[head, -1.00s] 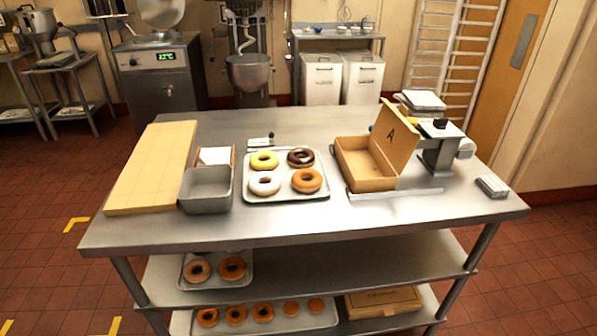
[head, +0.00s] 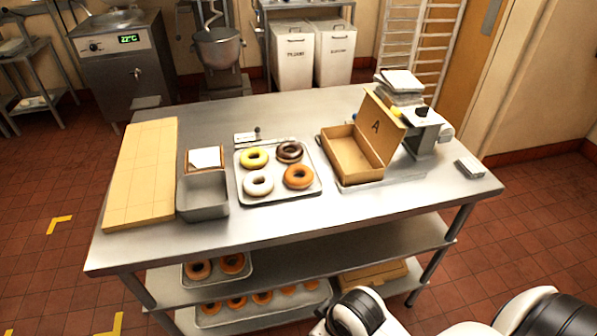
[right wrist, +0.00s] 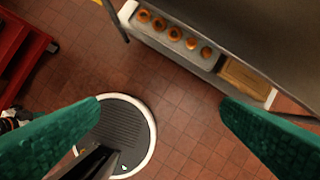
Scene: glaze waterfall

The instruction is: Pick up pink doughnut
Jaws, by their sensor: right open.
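A metal tray (head: 319,188) on the steel table holds a yellow doughnut (head: 254,158), a dark brown doughnut (head: 289,143), a whitish doughnut (head: 247,184) and an orange-brown doughnut (head: 287,178). None looks clearly pink; the whitish one is front left and its exact tint is hard to tell. My right gripper (right wrist: 161,108) shows in the right wrist view with its two green fingers wide apart and nothing between them. It points at the red tiled floor, beside the table and away from the tray. My left gripper is not in view.
The steel table (head: 330,212) has a bare front strip. Left of the tray are a grey bin (head: 205,212) and a wooden board (head: 127,209). Right of it stands an open cardboard box (head: 345,172) with its lid up. A lower shelf (head: 323,262) holds more doughnuts.

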